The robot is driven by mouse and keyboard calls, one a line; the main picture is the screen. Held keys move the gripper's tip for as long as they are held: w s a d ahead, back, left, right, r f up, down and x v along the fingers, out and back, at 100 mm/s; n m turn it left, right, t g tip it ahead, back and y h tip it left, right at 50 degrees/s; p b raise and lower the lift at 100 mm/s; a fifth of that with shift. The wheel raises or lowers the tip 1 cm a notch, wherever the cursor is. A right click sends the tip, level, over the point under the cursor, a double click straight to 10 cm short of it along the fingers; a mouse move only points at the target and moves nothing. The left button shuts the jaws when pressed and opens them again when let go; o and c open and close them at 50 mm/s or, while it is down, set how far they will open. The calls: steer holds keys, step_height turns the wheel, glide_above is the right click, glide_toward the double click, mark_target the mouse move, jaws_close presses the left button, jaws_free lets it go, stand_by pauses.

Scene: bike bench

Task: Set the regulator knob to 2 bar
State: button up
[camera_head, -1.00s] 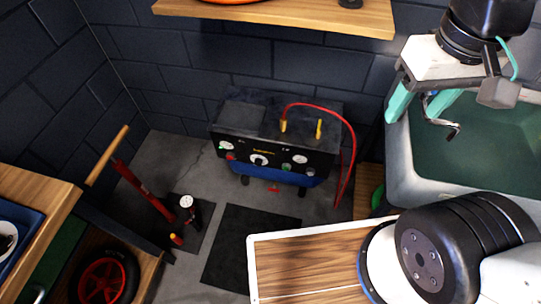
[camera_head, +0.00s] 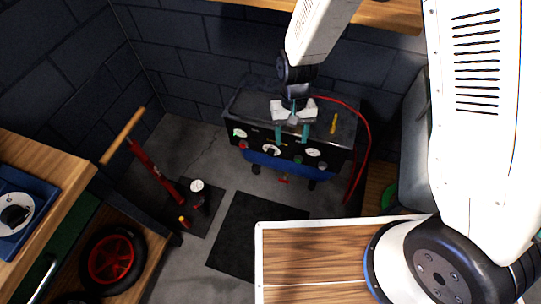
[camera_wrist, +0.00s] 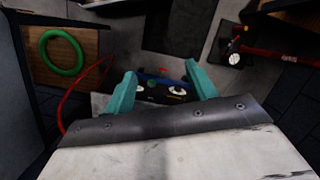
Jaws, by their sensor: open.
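The dark compressor unit (camera_head: 345,110) stands against the back wall, with a row of dials and knobs on its front panel. A white dial with a dark knob in its middle (camera_head: 273,150), which looks like the regulator knob, sits near the panel's centre; it also shows in the wrist view (camera_wrist: 176,90). Its scale is too small to read. My gripper (camera_head: 292,140) is open and empty, its teal fingers pointing down at the panel, slightly right of this knob. In the wrist view my gripper (camera_wrist: 160,68) frames the panel. Contact cannot be told.
A white gauge (camera_head: 239,133) is at the panel's left and another (camera_head: 313,152) at its right. A red hose (camera_head: 369,130) loops down the right side. A red pump (camera_head: 155,174) stands left on the floor. A wooden worktop (camera_head: 310,260) lies in front.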

steer(key=w+a+f+m+t, duration=0.1)
steer(key=a+f, duration=0.2)
steer(key=f, duration=0.7)
steer(key=a+f+m+t, duration=0.1)
steer(key=a+f, duration=0.1)
steer(key=f, duration=0.8)
steer(key=m+t, duration=0.5)
steer(key=t, duration=0.5)
glide_toward(270, 155)
steer(key=f, duration=0.1)
steer(key=x, duration=0.8)
steer(key=shift+w+r, duration=0.25)
steer(key=shift+r, duration=0.05)
steer(key=c, duration=1)
